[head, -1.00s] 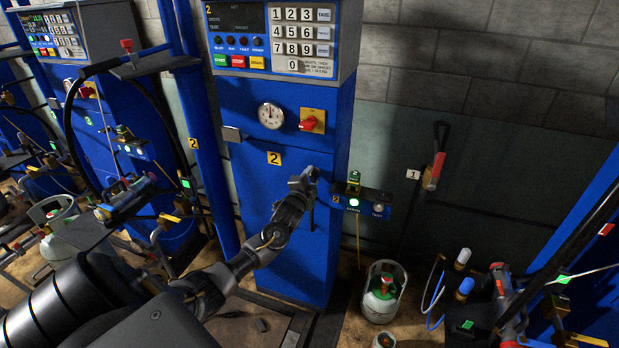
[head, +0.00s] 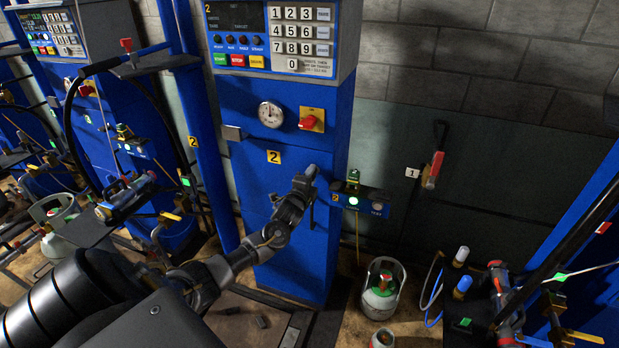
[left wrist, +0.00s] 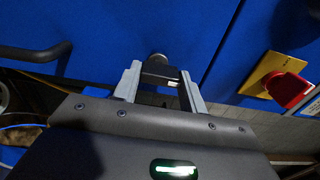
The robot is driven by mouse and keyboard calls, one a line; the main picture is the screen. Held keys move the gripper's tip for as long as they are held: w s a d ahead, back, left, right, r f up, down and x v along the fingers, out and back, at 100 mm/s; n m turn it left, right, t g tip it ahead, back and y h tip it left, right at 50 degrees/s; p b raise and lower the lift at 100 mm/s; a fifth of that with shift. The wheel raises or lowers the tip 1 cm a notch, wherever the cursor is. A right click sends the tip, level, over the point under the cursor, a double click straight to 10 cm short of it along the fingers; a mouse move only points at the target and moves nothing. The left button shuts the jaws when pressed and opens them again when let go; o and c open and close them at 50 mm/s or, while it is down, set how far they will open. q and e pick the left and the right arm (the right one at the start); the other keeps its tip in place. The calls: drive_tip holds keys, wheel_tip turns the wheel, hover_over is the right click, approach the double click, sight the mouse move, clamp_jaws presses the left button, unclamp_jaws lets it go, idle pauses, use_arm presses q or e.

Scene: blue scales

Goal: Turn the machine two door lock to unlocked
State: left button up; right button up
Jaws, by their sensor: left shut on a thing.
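The blue cabinet of machine two (head: 265,225) stands in the middle of the head view, with a yellow "2" label on its front. My left gripper (head: 306,181) is at the cabinet front, at the right side of the door. In the left wrist view its two grey fingers (left wrist: 160,88) are shut on a small dark lock piece (left wrist: 158,72) with a round end against the blue panel. The gripper hides the lock in the head view, and I cannot tell its turn position. My right gripper is not in view.
A red switch on a yellow plate (head: 311,120) and a round gauge (head: 270,114) sit above the gripper. A small box with a lit green lamp (head: 353,201) is to the right. A gas cylinder (head: 382,290) stands on the floor at the lower right.

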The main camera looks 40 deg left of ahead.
use_arm(q)
drive_tip(key=o, duration=1)
drive_tip(key=b+v, duration=0.1)
drive_tip(key=v, duration=1)
drive_tip(key=shift+b, duration=0.35)
drive_tip(key=shift+w, duration=0.1)
